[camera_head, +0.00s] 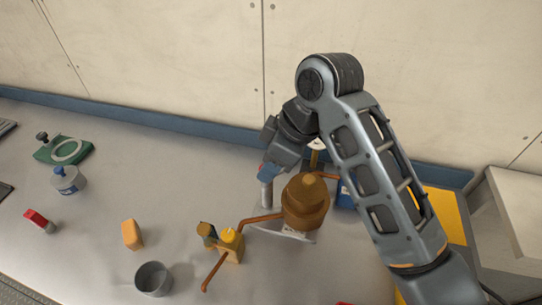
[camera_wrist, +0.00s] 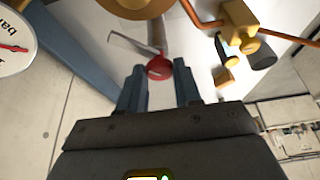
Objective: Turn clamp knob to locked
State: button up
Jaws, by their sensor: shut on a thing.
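The clamp knob is a round red knob (camera_wrist: 158,68) with a small pale mark, seen in the wrist view on top of a grey post. My gripper (camera_wrist: 160,90) has a finger on either side of it and is shut on it. In the head view my gripper (camera_head: 267,172) points down at the top of the grey post (camera_head: 265,194), just left of a copper-brown vessel (camera_head: 305,205). The fingers largely hide the knob there. I cannot read which setting the mark points to.
A white dial gauge (camera_wrist: 17,42) stands close to my gripper. A brass valve block (camera_head: 230,242) with copper pipes is at the front left of the vessel. A wall closes the back.

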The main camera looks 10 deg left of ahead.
jog(key=m+t, duration=0.1)
jog(key=m, duration=0.3)
jog(key=shift+s+a+m+t, duration=0.1)
jog(key=shift+s+m+t, duration=0.1)
jog(key=shift+m+t, duration=0.15)
jog(key=shift+m+t+h, duration=0.6)
jog(key=shift+m+t, duration=0.05)
jog(key=shift+m, duration=1.1)
jog(key=shift+r, duration=0.1)
jog(key=o, duration=1)
jog(key=shift+o, duration=0.2)
jog(key=v, duration=0.7)
jog(key=shift+s+r, duration=0.2)
jog(key=shift+r, duration=0.1)
jog(key=shift+s, duration=0.1)
